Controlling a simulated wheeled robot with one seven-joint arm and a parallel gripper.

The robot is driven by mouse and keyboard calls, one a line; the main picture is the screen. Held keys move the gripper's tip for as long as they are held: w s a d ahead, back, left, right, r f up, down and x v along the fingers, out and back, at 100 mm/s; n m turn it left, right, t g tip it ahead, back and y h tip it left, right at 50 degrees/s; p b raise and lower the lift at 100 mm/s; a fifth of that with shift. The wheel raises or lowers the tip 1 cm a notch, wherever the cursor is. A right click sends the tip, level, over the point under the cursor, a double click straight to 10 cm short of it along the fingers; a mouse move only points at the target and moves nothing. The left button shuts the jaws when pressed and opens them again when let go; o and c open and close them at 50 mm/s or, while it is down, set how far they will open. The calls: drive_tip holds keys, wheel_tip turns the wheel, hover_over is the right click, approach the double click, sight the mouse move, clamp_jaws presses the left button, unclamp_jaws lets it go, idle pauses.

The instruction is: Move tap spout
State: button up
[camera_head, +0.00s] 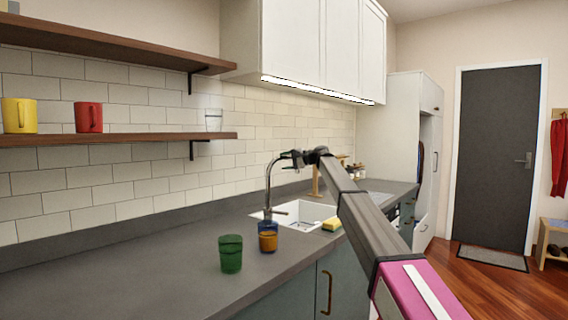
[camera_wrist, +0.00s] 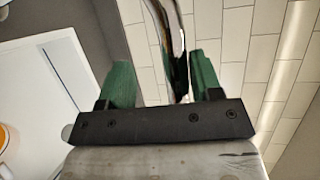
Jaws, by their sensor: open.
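The chrome tap (camera_head: 268,185) rises from the counter behind the sink, and its curved spout leads to the right toward my gripper. My gripper (camera_head: 297,157) is at the upper end of the spout. In the wrist view my gripper (camera_wrist: 163,72) has two green fingers set apart. The shiny spout (camera_wrist: 170,40) passes between them, nearer the right finger. The gripper is open, and I cannot tell whether a finger touches the metal. The spout's tip is hidden by the gripper in the head view.
The white sink (camera_head: 298,214) is set into the grey counter (camera_head: 150,270). A yellow sponge (camera_head: 332,224) lies by its edge. A green cup (camera_head: 231,254) and a blue and orange cup (camera_head: 268,238) stand in front. A lit wall cabinet (camera_head: 300,45) hangs above.

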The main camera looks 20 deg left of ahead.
drive_tip(key=d+r, duration=0.1)
drive_tip(key=d, duration=0.8)
drive_tip(key=shift+d+r, duration=0.35)
drive_tip(key=shift+d, duration=0.05)
